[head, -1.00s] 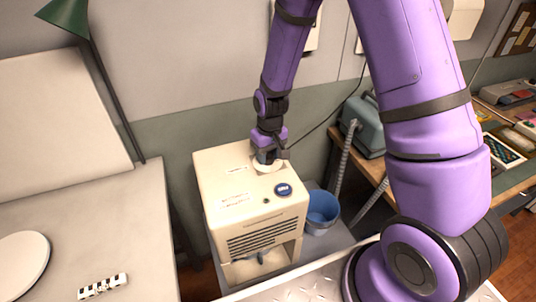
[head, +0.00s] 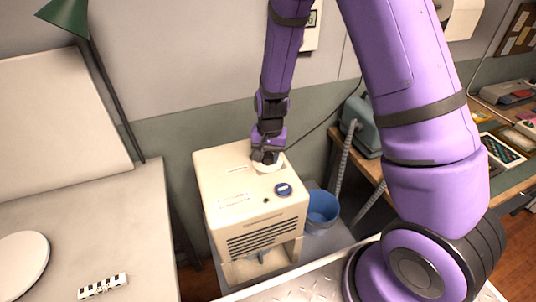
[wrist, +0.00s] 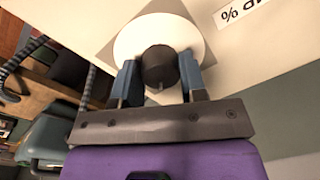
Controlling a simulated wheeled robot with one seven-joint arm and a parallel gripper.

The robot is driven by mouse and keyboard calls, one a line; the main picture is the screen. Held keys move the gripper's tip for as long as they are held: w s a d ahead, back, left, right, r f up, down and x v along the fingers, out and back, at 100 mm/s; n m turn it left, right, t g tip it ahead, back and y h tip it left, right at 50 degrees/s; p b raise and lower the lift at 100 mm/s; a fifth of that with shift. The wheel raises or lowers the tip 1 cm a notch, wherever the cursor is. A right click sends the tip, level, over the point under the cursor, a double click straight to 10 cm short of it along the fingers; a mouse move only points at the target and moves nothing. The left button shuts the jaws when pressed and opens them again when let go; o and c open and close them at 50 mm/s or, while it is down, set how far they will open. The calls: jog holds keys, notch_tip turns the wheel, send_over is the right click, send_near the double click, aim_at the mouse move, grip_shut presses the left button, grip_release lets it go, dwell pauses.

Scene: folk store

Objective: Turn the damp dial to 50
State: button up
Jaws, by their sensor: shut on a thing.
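The damp dial (wrist: 160,66) is a dark round knob on a white disc (wrist: 205,52), set in the top of a cream dehumidifier-like cabinet (head: 217,175). In the wrist view my gripper (wrist: 161,78) has one finger on each side of the knob, shut on it. A label with a "%" sign (wrist: 240,12) lies beside the disc. In the head view my gripper (head: 267,157) hides the knob, and part of the white disc (head: 270,168) shows around it. The dial's reading cannot be made out.
A grey-green machine with a hose (head: 362,125) is on the wooden bench at right. A pale table (head: 130,225) is at left.

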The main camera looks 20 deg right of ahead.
aim_at(270, 155)
jog(key=shift+m, duration=1)
jog(key=o, duration=0.9)
jog(key=shift+o, duration=0.2)
notch_tip(270, 155, up, 11)
jog(key=shift+s+d, duration=0.2)
jog(key=shift+f, duration=0.1)
